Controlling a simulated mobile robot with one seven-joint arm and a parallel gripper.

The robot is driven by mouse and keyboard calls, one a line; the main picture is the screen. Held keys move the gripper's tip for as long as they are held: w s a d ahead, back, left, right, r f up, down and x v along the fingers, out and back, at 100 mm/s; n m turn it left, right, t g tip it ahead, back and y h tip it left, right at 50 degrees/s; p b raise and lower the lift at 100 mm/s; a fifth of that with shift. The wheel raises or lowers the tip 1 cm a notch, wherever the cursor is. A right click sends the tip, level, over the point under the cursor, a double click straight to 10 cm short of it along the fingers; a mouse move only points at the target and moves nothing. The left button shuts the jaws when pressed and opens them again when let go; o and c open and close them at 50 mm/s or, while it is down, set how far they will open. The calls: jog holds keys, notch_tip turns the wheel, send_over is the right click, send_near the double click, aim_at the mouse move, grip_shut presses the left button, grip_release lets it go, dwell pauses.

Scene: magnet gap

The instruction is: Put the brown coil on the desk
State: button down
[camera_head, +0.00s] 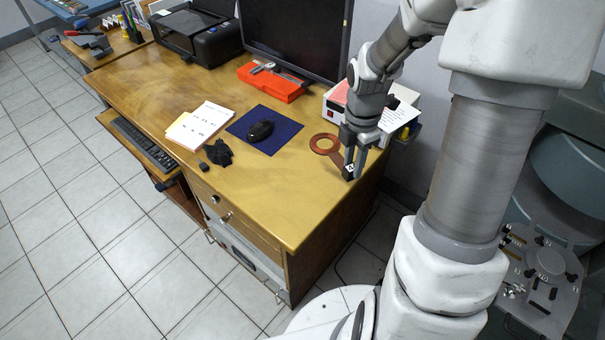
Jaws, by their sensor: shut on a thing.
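The brown coil (321,144) is a flat reddish-brown ring with a handle-like strip running down to the right. It is over the right end of the wooden desk (283,210), near the edge. My gripper (350,172) points down and is shut on the strip end of the coil. The coil looks level and very close to the desk top; I cannot tell whether it touches it. The fingers hide the tip of the strip.
Papers (200,122), a black crumpled item (218,153), a red box (270,84), a monitor (297,35) and a white box (333,105) are also on the desk. The front right desk top is bare.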

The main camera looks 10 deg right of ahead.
jog(key=w+a+f+n+b, duration=0.1)
jog(key=a+f, duration=0.1)
jog(key=a, duration=0.1)
jog(key=w+a+f+n+b, duration=0.1)
jog(key=a+f+n, duration=0.1)
jog(key=a, duration=0.1)
jog(key=w+a+f+n+b, duration=0.1)
jog(key=a+f, duration=0.2)
jog(key=shift+w+b, duration=0.3)
jog(key=shift+b, duration=0.05)
jog(key=shift+f+b, duration=0.55)
jog(key=shift+f, duration=1.45)
jog(key=shift+f, duration=0.15)
jog(key=c, duration=0.6)
grip_release()
